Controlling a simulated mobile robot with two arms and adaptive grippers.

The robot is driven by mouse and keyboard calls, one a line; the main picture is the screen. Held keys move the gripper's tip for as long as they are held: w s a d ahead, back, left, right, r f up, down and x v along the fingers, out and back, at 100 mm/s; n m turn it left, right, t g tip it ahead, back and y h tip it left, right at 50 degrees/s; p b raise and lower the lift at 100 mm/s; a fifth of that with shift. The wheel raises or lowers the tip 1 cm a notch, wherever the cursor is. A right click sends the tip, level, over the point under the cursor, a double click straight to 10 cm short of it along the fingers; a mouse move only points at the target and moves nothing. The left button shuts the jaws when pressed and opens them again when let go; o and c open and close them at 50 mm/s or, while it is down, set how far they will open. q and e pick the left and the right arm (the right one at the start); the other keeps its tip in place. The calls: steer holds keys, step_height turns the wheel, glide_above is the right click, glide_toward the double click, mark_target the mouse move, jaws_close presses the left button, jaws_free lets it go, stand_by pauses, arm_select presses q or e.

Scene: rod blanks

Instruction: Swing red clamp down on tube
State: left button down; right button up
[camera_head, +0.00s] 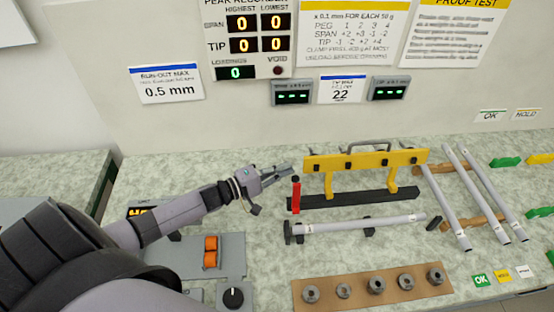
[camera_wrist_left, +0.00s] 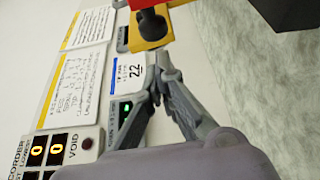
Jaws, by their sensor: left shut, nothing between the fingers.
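The red clamp handle (camera_head: 296,195) stands upright at the left end of the black bar, with a dark top. The grey tube (camera_head: 355,228) lies level in front of it on dark supports, its left end at a black block. My left gripper (camera_head: 287,170) is shut and empty, just above and left of the red handle, apart from it as far as I can tell. In the left wrist view its closed fingertips (camera_wrist_left: 162,62) are close to the yellow bar (camera_wrist_left: 150,38) with a black knob. My right gripper is not in view.
The yellow beam (camera_head: 366,160) with a grey handle stands behind the tube. Several loose tubes (camera_head: 487,190) lean on wooden rests at right. A brown board (camera_head: 372,288) with several round weights lies in front. An orange-switch panel (camera_head: 211,252) sits below my left arm.

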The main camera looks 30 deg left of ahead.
arm_select(q)
steer(key=shift+s+d, duration=0.4)
steer(key=shift+s, duration=0.1)
steer(key=shift+r, duration=0.1)
steer(key=shift+s+d+r+m, duration=0.15)
steer(key=shift+s+m, duration=0.1)
steer(key=shift+m, duration=0.05)
